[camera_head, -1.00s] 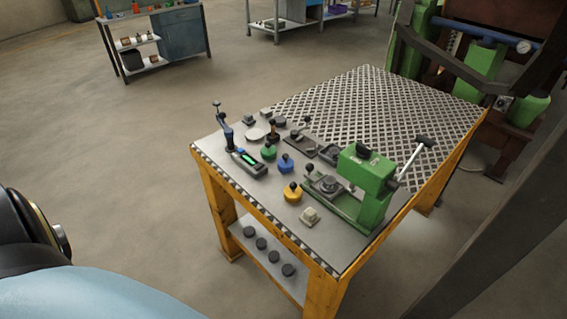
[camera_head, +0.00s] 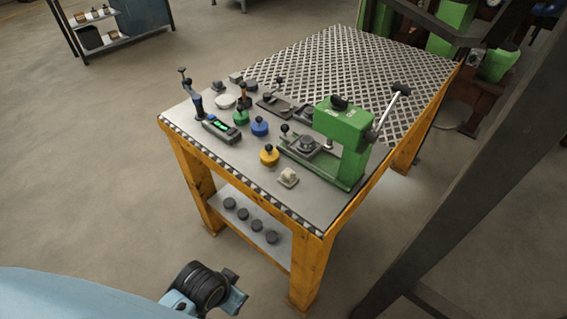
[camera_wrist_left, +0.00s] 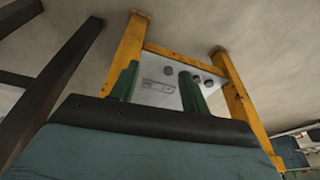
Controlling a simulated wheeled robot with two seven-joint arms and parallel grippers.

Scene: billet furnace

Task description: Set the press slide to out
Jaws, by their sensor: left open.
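The green press (camera_head: 345,130) stands at the near right corner of the workbench, its lever with a black grip rising to the right. A grey slide plate (camera_head: 318,148) with a round dark piece on it lies at the press's left side. A black ball knob (camera_head: 284,128) stands at the plate's left end. I cannot tell for sure how far out the slide is. In the left wrist view my left gripper (camera_wrist_left: 158,84) has its two green fingers apart with nothing between them. In the head view my left arm is low in front of the bench, away from the press. My right gripper is out of view.
The workbench (camera_head: 350,62) has yellow legs and a perforated far top. Yellow (camera_head: 269,156), blue (camera_head: 260,126) and green (camera_head: 241,117) knobbed pieces stand left of the press. Dark pucks lie on the lower shelf (camera_head: 215,196). A dark post (camera_head: 460,180) rises at right.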

